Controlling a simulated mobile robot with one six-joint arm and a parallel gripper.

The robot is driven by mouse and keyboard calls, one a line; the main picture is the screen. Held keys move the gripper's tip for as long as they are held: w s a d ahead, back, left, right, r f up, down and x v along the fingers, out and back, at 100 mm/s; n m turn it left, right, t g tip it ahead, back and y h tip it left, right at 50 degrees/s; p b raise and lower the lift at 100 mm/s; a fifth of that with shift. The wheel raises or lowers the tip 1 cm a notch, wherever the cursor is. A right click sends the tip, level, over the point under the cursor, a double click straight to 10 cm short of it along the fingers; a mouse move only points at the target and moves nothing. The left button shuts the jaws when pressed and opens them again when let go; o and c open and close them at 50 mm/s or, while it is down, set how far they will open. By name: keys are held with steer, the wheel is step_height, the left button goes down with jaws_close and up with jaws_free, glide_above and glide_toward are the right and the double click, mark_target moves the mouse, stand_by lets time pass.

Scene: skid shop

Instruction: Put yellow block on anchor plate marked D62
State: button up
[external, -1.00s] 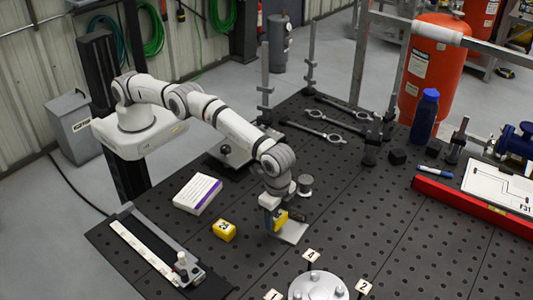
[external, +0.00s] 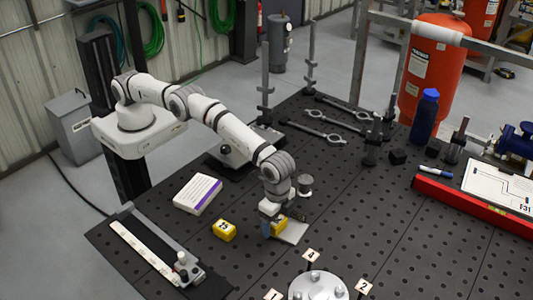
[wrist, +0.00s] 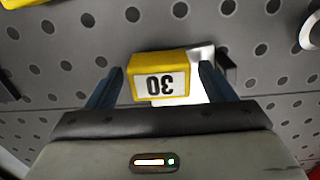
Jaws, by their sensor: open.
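The fingers are open, with a small gap on each side of the block. A bright metal plate (wrist: 201,55) shows behind and to the right of the block. In the external view the block (external: 280,227) is low by the fingertips of my gripper (external: 270,228), at the left part of the pale plate (external: 294,233). I cannot read a mark on the plate, and the block's underside is hidden.
A round flange (external: 318,287) with numbered tags is at the front. The table right of the plate is clear.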

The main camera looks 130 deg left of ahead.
step_height(320, 180, up, 13)
steer(key=p, duration=0.3)
step_height(320, 180, up, 12)
steer(key=r+t, duration=0.1)
glide_above(277, 220)
steer(key=s+a, duration=0.1)
steer(key=s, duration=0.4)
steer(key=s+a+r+t, duration=0.1)
steer(key=s+r, duration=0.4)
steer(key=s, duration=0.2)
steer(key=s+a+r, duration=0.1)
steer(key=s+r, duration=0.3)
steer(key=s, duration=0.3)
steer(key=s+t, duration=0.1)
steer(key=s, duration=1.8)
steer(key=s+f, duration=0.4)
steer(key=s, duration=0.3)
steer(key=s+a+f+t, duration=0.1)
steer(key=s+f, duration=0.3)
steer(key=s, duration=0.4)
steer(key=shift+a, duration=0.1)
